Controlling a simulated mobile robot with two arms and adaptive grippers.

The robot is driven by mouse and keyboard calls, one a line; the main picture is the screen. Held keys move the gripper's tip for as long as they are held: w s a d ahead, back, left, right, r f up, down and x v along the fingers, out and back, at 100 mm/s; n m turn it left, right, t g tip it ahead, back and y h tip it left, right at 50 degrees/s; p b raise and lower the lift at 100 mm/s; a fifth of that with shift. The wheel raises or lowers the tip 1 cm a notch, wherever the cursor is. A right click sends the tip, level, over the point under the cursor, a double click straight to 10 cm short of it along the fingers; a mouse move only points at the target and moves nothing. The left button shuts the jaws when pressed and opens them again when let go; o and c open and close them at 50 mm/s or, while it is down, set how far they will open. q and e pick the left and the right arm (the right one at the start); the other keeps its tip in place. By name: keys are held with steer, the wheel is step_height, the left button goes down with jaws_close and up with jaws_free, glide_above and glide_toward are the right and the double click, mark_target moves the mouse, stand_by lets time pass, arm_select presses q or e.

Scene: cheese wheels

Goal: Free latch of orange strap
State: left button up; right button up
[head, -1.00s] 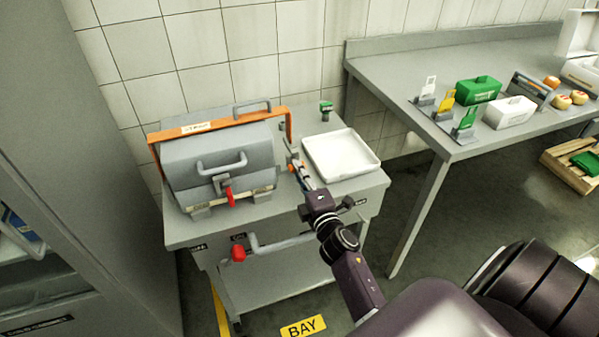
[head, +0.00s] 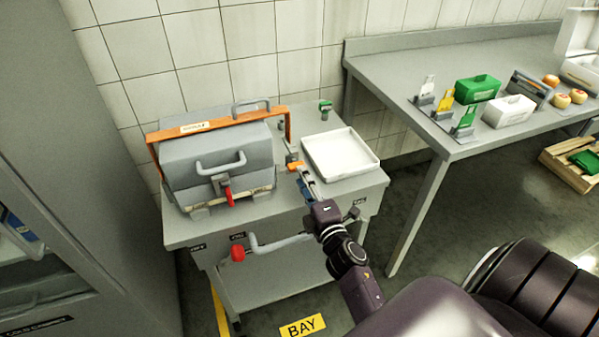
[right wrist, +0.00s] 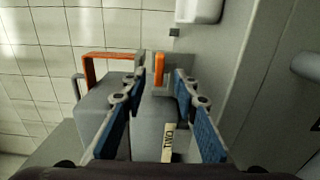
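The orange strap (head: 220,121) runs over the top of a grey box (head: 215,160) and down its right side. A small orange latch tab (head: 294,165) shows below the strap's right end, beside the box. My right gripper (head: 301,176) is close in front of this tab. In the right wrist view, its two blue-padded fingers (right wrist: 159,82) are apart. The orange tab (right wrist: 158,69) shows between the fingertips; I cannot tell whether they touch it. Part of the strap (right wrist: 105,55) shows to the left there. My left gripper is not in view.
A white tray (head: 345,177) lies just right of my right gripper. A red clamp handle (head: 229,198) is on the box front, and a red-ended crank (head: 238,252) sticks out below. A green-topped item (head: 326,108) stands behind. A long bench (head: 385,75) is at right.

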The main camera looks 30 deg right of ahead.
steer(key=v, duration=0.8)
